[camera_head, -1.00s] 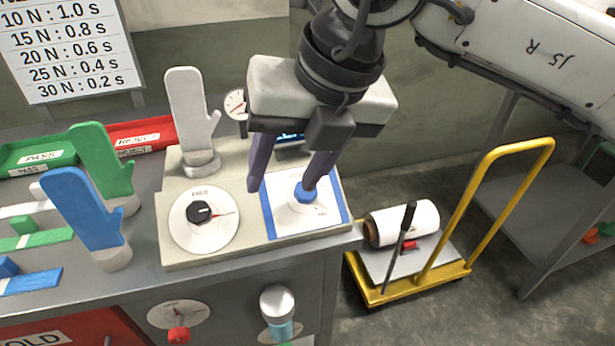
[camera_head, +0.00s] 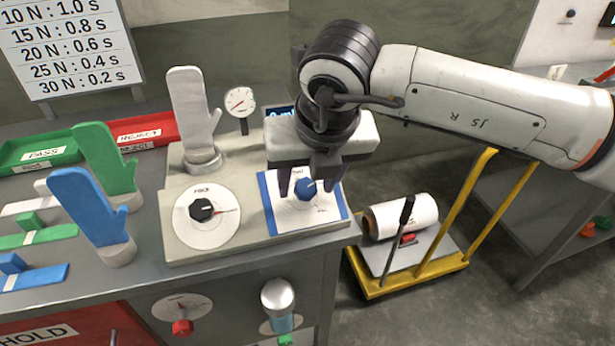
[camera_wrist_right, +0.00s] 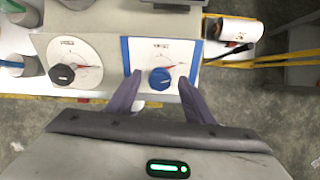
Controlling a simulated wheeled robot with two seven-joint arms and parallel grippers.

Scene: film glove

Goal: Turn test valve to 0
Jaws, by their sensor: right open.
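The blue knob (camera_head: 306,188) sits on a white plate with blue side bands (camera_head: 266,210), at the right of the pale test box. It also shows in the right wrist view (camera_wrist_right: 160,79). Its small lettering is too blurred to read; a thin red mark points to its upper right. My right gripper (camera_head: 307,192) is open, its two dark fingers apart at either side of the knob. In the wrist view the fingertips (camera_wrist_right: 161,82) flank the knob with gaps; contact is not visible. My left gripper is out of view.
A black knob (camera_head: 201,210) on a round dial is left of the plate. A grey hand form (camera_head: 190,105) and a gauge (camera_head: 240,101) stand behind. Green (camera_head: 108,160) and blue (camera_head: 85,208) hand forms stand left. A yellow cart (camera_head: 420,285) is on the floor at right.

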